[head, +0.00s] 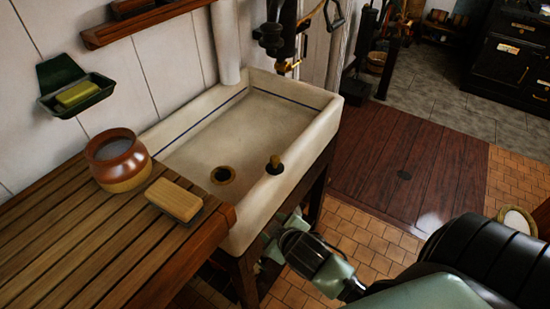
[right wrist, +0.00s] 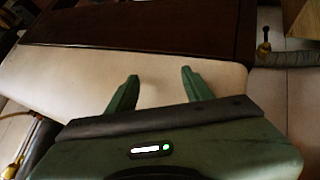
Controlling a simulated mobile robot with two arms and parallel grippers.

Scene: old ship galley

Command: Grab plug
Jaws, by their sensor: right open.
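The plug (head: 275,163), dark with a brass-coloured top, stands on the front rim of the cream sink (head: 318,127) in the head view. The sink's drain hole (head: 222,175) is open, to the left of the plug. My right gripper (head: 283,232) is low in front of the sink's front wall, below the plug and apart from it; its fingertips are hard to make out there. In the right wrist view my right gripper (right wrist: 158,88) has its two green fingers spread and empty, against a pale surface. I cannot make out the plug between them. My left gripper is out of view.
A slatted wooden counter (head: 75,245) adjoins the sink on the left, holding a brown pot (head: 118,170) and a wooden-topped brush or block (head: 174,200). A green soap dish (head: 80,98) hangs on the wall. The tiled floor (head: 365,235) right of the sink is open.

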